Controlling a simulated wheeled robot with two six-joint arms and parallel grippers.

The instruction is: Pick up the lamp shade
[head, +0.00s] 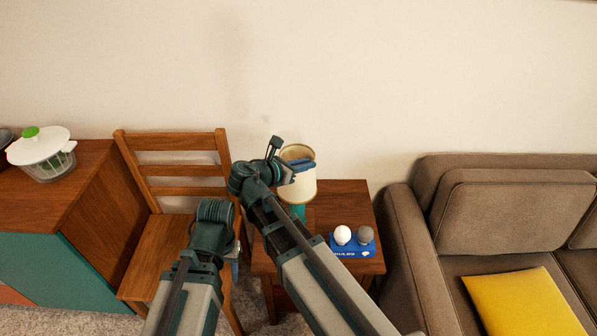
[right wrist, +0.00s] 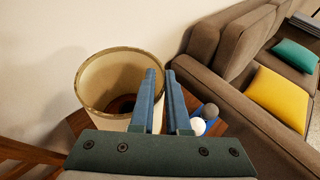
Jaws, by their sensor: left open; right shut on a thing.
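The lamp shade (head: 300,187) is a cream open cylinder over the small wooden side table. It also fills the left middle of the right wrist view (right wrist: 92,98), with brown wood showing through it. My right gripper (head: 304,165) is shut on the shade's rim, on the right side of the opening. In the right wrist view its blue fingers (right wrist: 161,78) straddle the wall. A teal piece (head: 298,210) shows just under the shade; I cannot tell whether they touch. My left gripper (head: 234,268) is open, low in front of the chair, mostly hidden behind its wrist.
The side table (head: 345,200) bears a blue holder (head: 352,251) with a white ball (head: 342,235) and a grey ball (head: 365,235). A wooden chair (head: 182,170) stands left, a brown sofa (head: 510,215) right. A cabinet (head: 85,195) carries a lidded bowl (head: 42,152).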

